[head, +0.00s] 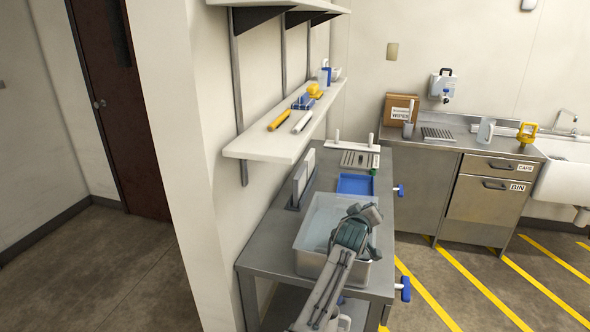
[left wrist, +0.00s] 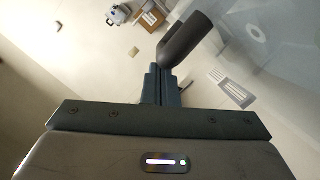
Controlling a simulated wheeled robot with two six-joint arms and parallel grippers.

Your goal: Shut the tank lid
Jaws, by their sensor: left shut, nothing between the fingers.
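The tank (head: 308,262) is a pale open-topped-looking box on the steel bench, with a translucent blue-grey surface inside its rim. I cannot tell from the head view how far its lid is shut. My left gripper (head: 365,214) is over the tank's right part and hides some of it. In the left wrist view, the shut, empty fingers (left wrist: 160,84) are close to a dark rounded bar (left wrist: 186,40), beside a translucent pane (left wrist: 262,42) that may be the lid. I cannot tell whether they touch. My right gripper is out of view.
Upright white panels (head: 301,178) stand behind the tank, near the wall. A blue tray (head: 356,184) lies beyond it on the bench (head: 262,259). A wall shelf (head: 262,143) with tools hangs above at the left. The striped floor at the right is clear.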

